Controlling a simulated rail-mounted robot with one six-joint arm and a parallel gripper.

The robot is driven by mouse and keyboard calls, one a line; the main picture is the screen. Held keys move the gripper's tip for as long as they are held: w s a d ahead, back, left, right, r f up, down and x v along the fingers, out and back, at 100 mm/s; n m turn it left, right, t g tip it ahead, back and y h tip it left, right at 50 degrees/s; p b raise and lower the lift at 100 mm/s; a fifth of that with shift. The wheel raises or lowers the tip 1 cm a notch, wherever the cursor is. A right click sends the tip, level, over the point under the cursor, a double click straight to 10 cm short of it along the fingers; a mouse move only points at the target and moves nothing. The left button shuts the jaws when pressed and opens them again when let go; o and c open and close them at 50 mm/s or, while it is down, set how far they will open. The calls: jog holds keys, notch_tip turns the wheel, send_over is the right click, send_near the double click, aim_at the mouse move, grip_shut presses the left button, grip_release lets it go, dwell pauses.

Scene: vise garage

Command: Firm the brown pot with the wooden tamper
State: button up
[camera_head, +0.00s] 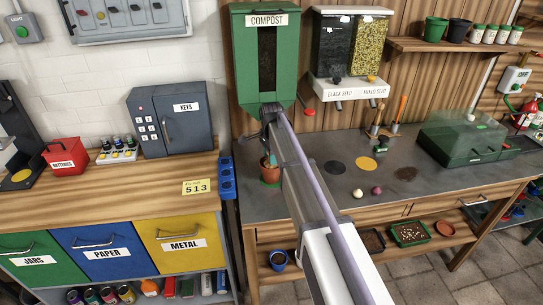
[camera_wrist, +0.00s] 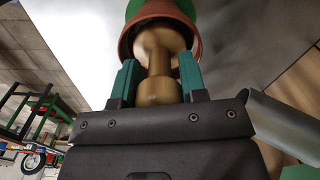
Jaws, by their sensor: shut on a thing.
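The brown pot (camera_head: 269,174) stands on a green round spot (camera_head: 271,184) on the grey bench, below the compost dispenser. In the wrist view the pot's rim (camera_wrist: 199,18) shows at the top, with green beyond it. My gripper (camera_wrist: 158,72) has its teal fingers shut on the wooden tamper (camera_wrist: 159,58). The tamper's wide end lies within the pot's rim in the wrist view; whether it touches the soil is hidden. In the head view my arm hides the tamper and most of my gripper.
The compost dispenser (camera_head: 265,60) hangs just above my arm. A seed dispenser (camera_head: 348,88) hangs to its right. Black and yellow spots, small balls (camera_head: 358,193) and a green lidded case (camera_head: 465,138) are on the bench. Hand tools (camera_head: 397,116) stand at the back.

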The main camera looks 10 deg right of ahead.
dwell(0.3)
notch_tip(320, 180, up, 7)
jog(key=p, duration=0.7)
notch_tip(320, 180, up, 6)
jog(key=p, duration=0.6)
jog(key=shift+r, duration=0.1)
